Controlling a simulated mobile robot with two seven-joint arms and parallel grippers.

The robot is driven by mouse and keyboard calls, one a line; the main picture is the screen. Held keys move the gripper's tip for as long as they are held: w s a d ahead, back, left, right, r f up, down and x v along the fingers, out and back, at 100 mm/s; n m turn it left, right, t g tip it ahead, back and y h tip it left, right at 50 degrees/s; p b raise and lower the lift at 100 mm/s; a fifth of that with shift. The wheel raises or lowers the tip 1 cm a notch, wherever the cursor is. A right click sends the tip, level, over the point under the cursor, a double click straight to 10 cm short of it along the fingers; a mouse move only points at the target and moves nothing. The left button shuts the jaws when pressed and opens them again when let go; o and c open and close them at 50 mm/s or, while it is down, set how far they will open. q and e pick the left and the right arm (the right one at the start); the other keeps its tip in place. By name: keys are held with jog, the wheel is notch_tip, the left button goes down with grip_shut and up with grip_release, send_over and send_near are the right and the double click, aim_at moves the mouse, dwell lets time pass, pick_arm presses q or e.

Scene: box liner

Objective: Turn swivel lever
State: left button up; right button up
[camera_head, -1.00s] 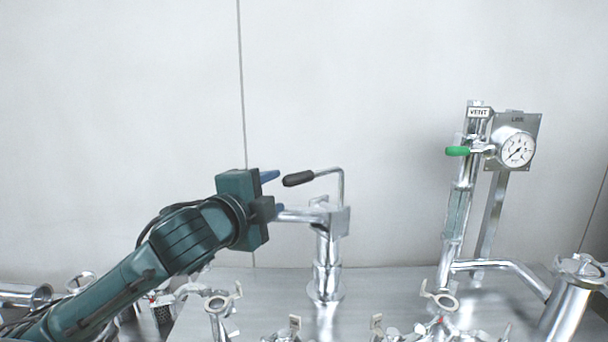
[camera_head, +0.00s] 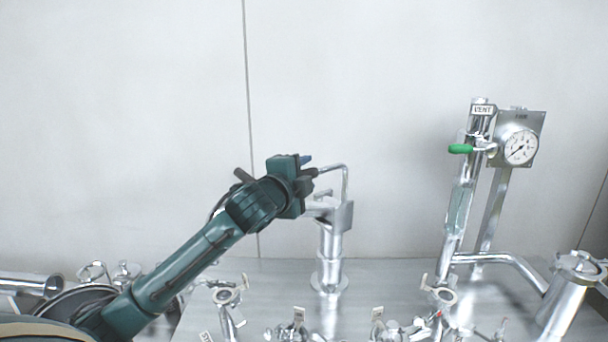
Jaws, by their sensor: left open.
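The swivel lever (camera_head: 344,181) is a bent shiny metal rod on top of a steel post (camera_head: 328,262), left of the picture's middle line at the back. Its dark grip is at the rod's left end and is mostly hidden by my left gripper. My left gripper (camera_head: 309,174) is open, with its blue-tipped finger just above the grip and the other side of the jaw below. The grip seems to lie between the fingers, but I cannot tell whether they touch it. My right gripper is not in view.
A pressure gauge (camera_head: 520,147) and a green-handled vent valve (camera_head: 461,149) stand on pipework at the right. Several clamps and fittings (camera_head: 441,296) line the front of the steel top. A plain wall (camera_head: 400,60) is behind. The steel top (camera_head: 390,280) right of the post is fairly clear.

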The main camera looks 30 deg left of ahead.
pick_arm(q)
grip_shut()
dwell(0.5)
